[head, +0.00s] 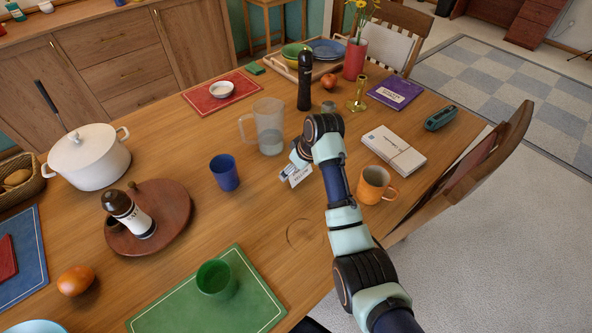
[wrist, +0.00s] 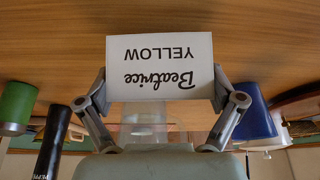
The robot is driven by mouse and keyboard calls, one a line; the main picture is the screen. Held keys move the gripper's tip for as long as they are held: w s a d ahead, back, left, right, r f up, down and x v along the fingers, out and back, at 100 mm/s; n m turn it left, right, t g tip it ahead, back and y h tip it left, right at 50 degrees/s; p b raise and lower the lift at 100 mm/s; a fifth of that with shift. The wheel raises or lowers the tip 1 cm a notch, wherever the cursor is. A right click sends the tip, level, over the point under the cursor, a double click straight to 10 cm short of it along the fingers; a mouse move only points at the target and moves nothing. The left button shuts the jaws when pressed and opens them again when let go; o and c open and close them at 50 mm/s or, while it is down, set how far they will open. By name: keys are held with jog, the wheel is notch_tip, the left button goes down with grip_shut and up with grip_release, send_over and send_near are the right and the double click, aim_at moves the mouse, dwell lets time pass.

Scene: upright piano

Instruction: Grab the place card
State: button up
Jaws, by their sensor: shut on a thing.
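The place card (wrist: 160,66) is white with dark print reading "Beatrice YELLOW", upside down in the wrist view. My gripper (wrist: 160,86) is shut on it, one finger at each side edge of the card. In the head view the card (head: 298,176) shows just below my gripper (head: 292,170), over the wooden table between the blue cup and the orange mug. My wrist hides part of the gripper there. I cannot tell whether the card touches the table.
Close by stand a clear pitcher (head: 269,127), a blue cup (head: 224,172), an orange mug (head: 374,185) and a white box (head: 394,148). A dark pepper mill (head: 304,82) stands behind. Bare table (head: 262,207) lies in front and to the left of the card.

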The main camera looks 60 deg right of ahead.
notch_tip(320, 180, up, 18)
jog(key=p, duration=0.5)
